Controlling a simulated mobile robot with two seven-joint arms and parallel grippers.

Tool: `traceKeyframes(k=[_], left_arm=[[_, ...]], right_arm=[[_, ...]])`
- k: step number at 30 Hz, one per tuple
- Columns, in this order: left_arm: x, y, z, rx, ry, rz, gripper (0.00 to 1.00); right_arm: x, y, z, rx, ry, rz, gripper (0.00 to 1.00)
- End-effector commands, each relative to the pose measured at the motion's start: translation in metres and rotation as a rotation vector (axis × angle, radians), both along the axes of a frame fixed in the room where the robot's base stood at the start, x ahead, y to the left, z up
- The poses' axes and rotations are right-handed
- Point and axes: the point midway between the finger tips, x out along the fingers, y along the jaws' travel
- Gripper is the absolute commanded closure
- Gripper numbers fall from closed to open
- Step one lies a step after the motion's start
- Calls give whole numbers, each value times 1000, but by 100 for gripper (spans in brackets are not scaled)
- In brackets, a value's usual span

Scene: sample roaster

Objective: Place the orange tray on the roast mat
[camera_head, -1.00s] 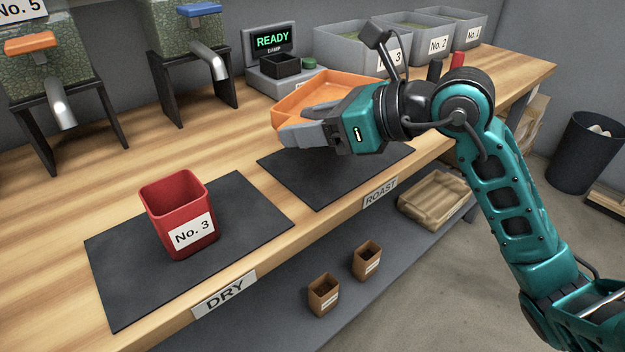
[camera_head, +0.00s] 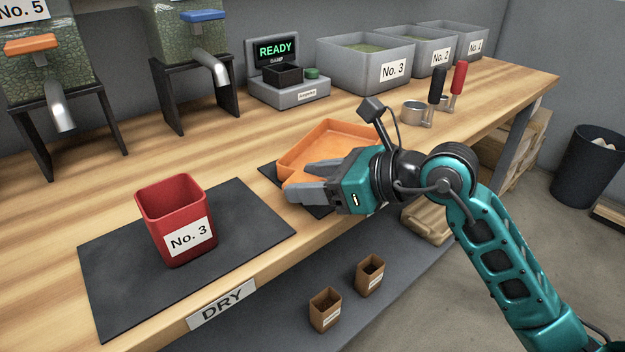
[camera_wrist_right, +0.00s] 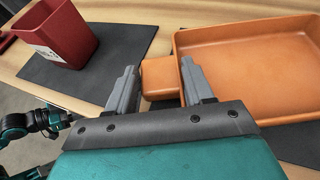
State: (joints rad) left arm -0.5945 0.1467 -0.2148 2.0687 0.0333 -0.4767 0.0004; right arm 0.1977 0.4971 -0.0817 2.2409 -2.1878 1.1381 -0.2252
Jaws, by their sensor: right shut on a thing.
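The orange tray (camera_head: 322,141) is level at the middle of the bench, over the black roast mat (camera_head: 266,171), which it mostly hides. I cannot tell whether the tray touches the mat. My right gripper (camera_head: 290,184) is shut on the tray's handle. In the right wrist view the tray (camera_wrist_right: 243,58) shows its empty inside, and the fingers (camera_wrist_right: 155,85) stand either side of the handle.
A red container marked No. 3 (camera_head: 177,215) stands on the dry mat (camera_head: 112,265) to the left. A scale reading READY (camera_head: 289,95) stands behind the tray. Two scoops (camera_head: 436,88), one black-handled and one red-handled, and grey bins (camera_head: 369,70) are at the back right.

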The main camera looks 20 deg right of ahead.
Motion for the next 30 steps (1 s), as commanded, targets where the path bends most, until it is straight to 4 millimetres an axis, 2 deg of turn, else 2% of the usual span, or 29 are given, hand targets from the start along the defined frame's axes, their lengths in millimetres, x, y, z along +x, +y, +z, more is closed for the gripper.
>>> traceKeyframes(k=[1, 9, 19, 23, 30], left_arm=[[0, 0, -2, 2, 0, -1, 57], [0, 2, -1, 7, -1, -5, 57], [1, 2, 4, 7, -4, -5, 57], [1, 2, 4, 7, -4, -5, 57], [1, 1, 6, 5, -5, -4, 57]], right_arm=[[0, 0, -2, 0, 0, 0, 47], [0, 0, -1, 1, 1, 1, 23], [-1, -1, 4, 0, 0, 0, 23], [-14, -14, 10, -3, 1, -3, 23], [-49, -45, 28, -2, 2, -2, 23]])
